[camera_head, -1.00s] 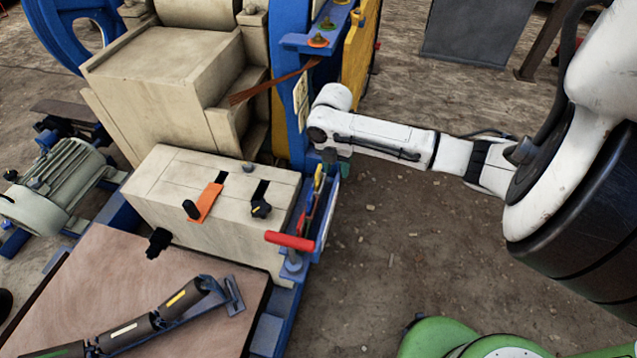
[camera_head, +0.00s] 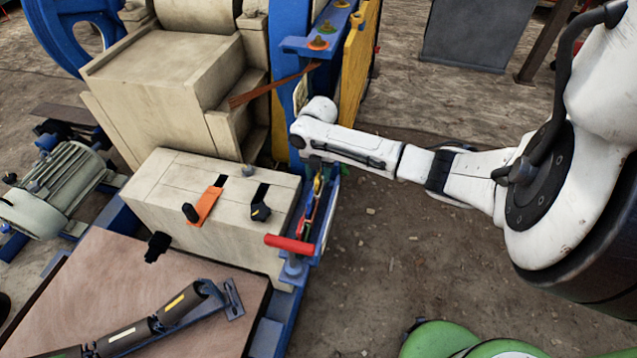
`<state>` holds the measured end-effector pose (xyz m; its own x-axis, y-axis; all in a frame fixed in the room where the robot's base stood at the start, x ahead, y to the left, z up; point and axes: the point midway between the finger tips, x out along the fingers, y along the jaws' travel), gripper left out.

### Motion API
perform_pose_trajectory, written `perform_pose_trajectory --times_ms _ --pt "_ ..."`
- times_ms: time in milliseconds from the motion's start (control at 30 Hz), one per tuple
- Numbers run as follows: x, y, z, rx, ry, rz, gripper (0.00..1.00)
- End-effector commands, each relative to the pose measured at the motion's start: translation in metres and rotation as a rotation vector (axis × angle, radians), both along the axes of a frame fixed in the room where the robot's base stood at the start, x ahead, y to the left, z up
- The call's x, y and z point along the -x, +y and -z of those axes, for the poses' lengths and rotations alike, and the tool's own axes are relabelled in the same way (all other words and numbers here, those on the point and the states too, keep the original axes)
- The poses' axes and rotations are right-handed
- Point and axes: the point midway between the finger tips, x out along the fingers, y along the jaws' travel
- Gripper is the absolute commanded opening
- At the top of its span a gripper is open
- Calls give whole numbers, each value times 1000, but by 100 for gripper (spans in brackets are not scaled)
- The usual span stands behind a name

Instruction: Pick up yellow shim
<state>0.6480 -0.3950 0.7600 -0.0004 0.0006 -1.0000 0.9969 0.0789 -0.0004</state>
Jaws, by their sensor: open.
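The yellow shim (camera_head: 318,184) is a small, thin piece standing among other coloured shims in a narrow blue rack (camera_head: 329,222) on the side of the crusher. My gripper (camera_head: 322,166) is at the end of my white arm, just above the rack and the yellow shim, pointing down. It is open, with nothing seen between its fingers. The fingers are small and dark here, and the wrist hides part of them. I cannot tell whether they touch the shim.
A red handle (camera_head: 289,244) sticks out at the rack's near end. A beige block (camera_head: 215,215) with an orange shim (camera_head: 206,206) and black knobs lies left. The blue frame and yellow panel (camera_head: 356,75) rise behind. Open ground lies to the right.

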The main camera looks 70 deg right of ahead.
Motion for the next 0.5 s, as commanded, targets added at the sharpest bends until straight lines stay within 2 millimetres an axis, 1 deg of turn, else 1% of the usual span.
perform_pose_trajectory --times_ms 100,200,467,500 --pt "0 1 17 -3 1 2 44" --pt "0 0 24 0 1 2 44" --pt "0 -1 26 1 0 1 44" --pt "0 -1 26 1 0 1 40"
